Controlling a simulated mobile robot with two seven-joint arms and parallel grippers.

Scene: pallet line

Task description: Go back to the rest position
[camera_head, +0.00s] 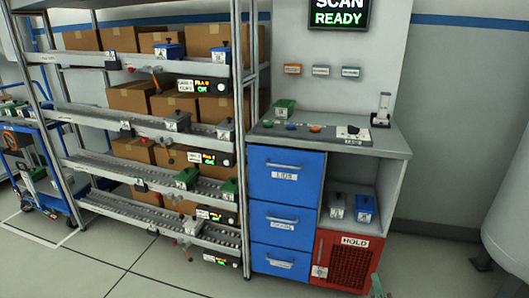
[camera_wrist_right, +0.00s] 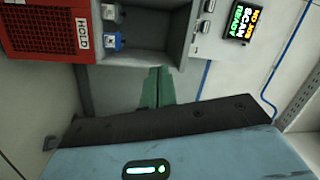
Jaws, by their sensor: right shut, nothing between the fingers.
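My right gripper (camera_head: 377,286) shows only as green fingertips at the bottom edge of the head view, in front of the red HOLD bin. In the right wrist view its two green fingers (camera_wrist_right: 157,88) lie side by side, shut, with nothing between them. They point toward the cabinet with the open shelf and are apart from it. My left gripper is not in the head view.
A workbench (camera_head: 395,146) has blue drawers (camera_head: 287,177) and a red HOLD bin (camera_head: 341,262). A rack (camera_head: 150,128) with cardboard boxes stands left of it. A blue cart (camera_head: 40,155) is at the far left. A white rounded body (camera_head: 508,215) stands at right. Floor in front is clear.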

